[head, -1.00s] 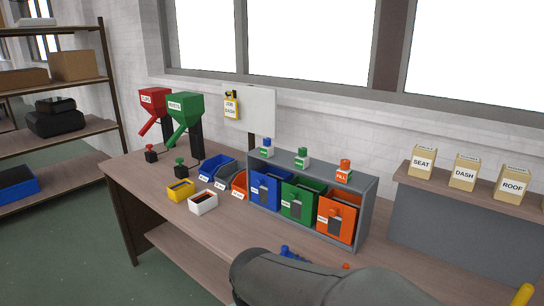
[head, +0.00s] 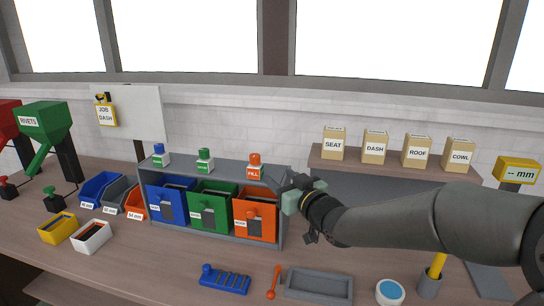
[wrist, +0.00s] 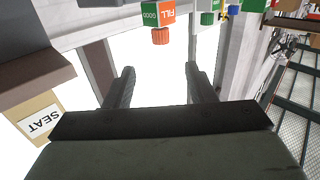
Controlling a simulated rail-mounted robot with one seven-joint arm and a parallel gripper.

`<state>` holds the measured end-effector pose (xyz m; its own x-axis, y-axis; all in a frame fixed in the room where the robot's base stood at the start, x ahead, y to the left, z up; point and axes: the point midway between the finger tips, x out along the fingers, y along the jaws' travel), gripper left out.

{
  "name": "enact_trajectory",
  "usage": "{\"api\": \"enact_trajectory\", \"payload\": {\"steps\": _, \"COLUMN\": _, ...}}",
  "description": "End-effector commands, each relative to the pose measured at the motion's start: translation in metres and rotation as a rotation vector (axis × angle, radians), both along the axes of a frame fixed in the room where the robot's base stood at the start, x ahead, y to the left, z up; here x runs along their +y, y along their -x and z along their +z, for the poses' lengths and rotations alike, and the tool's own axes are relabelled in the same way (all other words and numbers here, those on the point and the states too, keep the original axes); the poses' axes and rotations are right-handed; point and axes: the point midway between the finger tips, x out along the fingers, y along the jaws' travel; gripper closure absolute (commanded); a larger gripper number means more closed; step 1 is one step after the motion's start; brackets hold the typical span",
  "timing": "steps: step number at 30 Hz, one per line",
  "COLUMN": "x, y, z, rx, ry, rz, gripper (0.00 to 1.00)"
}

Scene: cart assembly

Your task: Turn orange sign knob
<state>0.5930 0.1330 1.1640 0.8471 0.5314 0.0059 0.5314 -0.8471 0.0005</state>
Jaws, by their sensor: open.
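The orange sign (head: 254,173), labelled FILL, stands on top of the grey bin rack (head: 225,166) above the orange bin. Its orange knob (head: 255,158) is on top. In the wrist view the sign (wrist: 167,13) appears upside down, with FILL and GOOD faces showing, and its knob (wrist: 160,36) points down the picture. My gripper (head: 272,176) is just right of the sign in the head view. In the wrist view my gripper (wrist: 160,80) is open and empty. The knob lines up between the two fingers but lies beyond their tips.
A green sign (head: 205,161) and a blue sign (head: 160,154) stand left on the same rack. Labelled boxes, including SEAT (head: 333,145), stand on a shelf at right. A blue part (head: 225,280) and a grey tray (head: 319,286) lie on the bench in front.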

Motion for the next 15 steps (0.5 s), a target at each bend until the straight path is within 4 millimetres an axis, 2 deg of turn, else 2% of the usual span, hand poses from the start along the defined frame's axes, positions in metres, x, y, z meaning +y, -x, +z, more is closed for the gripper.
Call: {"api": "enact_trajectory", "payload": {"steps": 15, "x": 0.059, "y": -0.091, "z": -0.001, "rx": 0.007, "ry": -0.002, "rz": 0.003, "gripper": 0.50}}
